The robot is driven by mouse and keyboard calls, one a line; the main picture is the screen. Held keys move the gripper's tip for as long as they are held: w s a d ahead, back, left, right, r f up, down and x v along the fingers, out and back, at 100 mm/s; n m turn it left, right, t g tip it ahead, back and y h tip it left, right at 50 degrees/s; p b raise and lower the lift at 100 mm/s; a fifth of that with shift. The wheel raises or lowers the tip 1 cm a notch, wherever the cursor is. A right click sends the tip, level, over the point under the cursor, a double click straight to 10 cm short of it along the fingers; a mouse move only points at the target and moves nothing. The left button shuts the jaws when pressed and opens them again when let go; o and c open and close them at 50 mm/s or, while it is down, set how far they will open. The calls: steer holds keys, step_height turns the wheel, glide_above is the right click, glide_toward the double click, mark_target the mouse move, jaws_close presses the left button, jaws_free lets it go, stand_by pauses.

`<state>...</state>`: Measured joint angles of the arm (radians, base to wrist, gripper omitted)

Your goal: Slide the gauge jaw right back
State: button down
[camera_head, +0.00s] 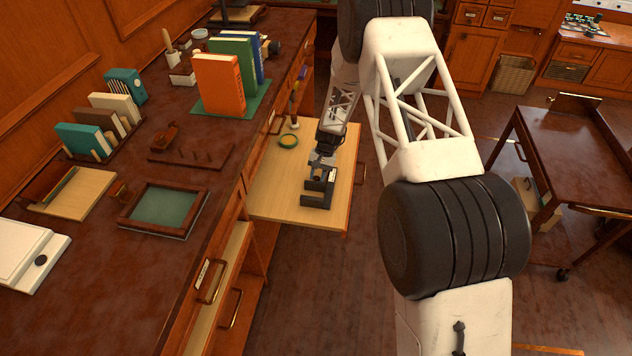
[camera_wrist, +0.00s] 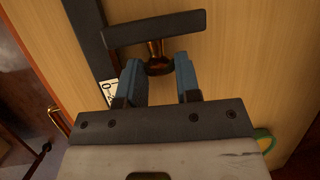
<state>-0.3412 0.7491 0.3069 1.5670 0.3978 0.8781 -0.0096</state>
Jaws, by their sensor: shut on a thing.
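The gauge (camera_head: 318,185), a dark frame with a small white label, lies on the pale pull-out board (camera_head: 268,200) in the head view. In the wrist view its dark rail (camera_wrist: 87,35) runs along the left, with a white scale plate (camera_wrist: 107,90) beside my left finger. The gauge jaw (camera_wrist: 150,28) is a dark crossbar reaching right from over the rail. A brass knob (camera_wrist: 157,48) stands at the jaw. My gripper (camera_wrist: 158,66) has its blue fingers shut on this knob, one on each side. It also shows at the gauge's far end in the head view (camera_head: 323,155).
The dark desk (camera_head: 120,270) stands to the left, with books (camera_head: 219,85) and a framed tray (camera_head: 190,210). A dark trolley (camera_head: 575,150) stands at the right. Open floor lies before the board.

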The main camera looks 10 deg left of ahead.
steer(key=shift+w, duration=0.5)
steer(key=c, duration=0.8)
jaws_free()
steer(key=v, duration=0.7)
steer(key=shift+r, duration=0.4)
steer(key=shift+w, duration=0.15)
